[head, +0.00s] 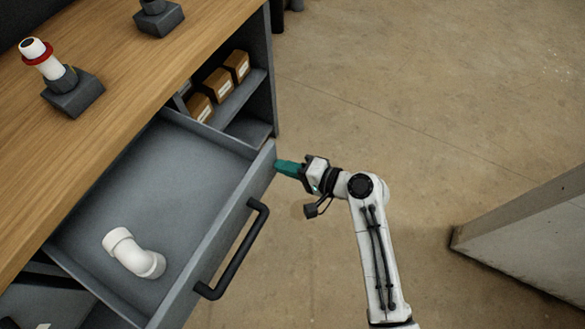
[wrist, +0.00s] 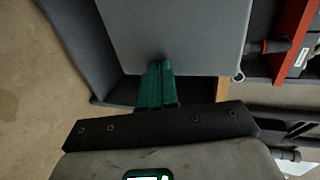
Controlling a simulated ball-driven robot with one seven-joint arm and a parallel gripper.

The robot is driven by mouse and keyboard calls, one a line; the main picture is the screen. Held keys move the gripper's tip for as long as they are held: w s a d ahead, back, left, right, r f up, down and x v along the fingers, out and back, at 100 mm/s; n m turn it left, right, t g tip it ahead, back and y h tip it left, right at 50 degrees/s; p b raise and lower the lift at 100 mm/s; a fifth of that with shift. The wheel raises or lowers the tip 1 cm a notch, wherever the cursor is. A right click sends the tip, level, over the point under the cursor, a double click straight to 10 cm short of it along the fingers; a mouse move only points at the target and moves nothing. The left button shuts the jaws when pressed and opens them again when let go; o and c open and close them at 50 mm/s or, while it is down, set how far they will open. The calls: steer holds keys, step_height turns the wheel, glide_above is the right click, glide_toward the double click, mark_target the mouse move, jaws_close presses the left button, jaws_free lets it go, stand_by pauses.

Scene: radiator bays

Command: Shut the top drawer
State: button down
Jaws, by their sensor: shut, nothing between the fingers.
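The top drawer (head: 207,224) is pulled open from the wooden-topped bench, with a black bar handle (head: 235,252) on its grey front. A white pipe elbow (head: 133,254) lies inside it. My gripper (head: 280,168) is at the right end of the drawer front, beyond the handle, with its teal fingers close together and empty. In the wrist view the shut fingertips (wrist: 160,66) reach the edge of a grey panel (wrist: 180,35), apparently the drawer front. I cannot tell for certain whether they touch it.
The wooden bench top (head: 150,45) carries a grey block with a white and red fitting (head: 45,62). Small cardboard boxes (head: 218,84) stand on a shelf beside the drawer. A grey block or wall (head: 530,240) stands at the right. The concrete floor between is clear.

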steer(key=w+a+b, duration=0.3)
steer(key=a+b, duration=0.1)
steer(key=a, duration=0.5)
steer(key=w+a+b, duration=0.3)
steer(key=w+a, duration=0.1)
steer(key=a, duration=0.5)
steer(key=w+a+b, duration=0.4)
steer(key=a, duration=0.5)
steer(key=shift+w+f+b, duration=0.1)
steer(key=shift+f+b, duration=0.05)
steer(key=shift+b, duration=0.2)
steer(key=shift+w+a, duration=0.15)
steer(key=shift+a, duration=0.25)
steer(key=shift+r, duration=0.3)
steer(key=shift+w+r, duration=0.1)
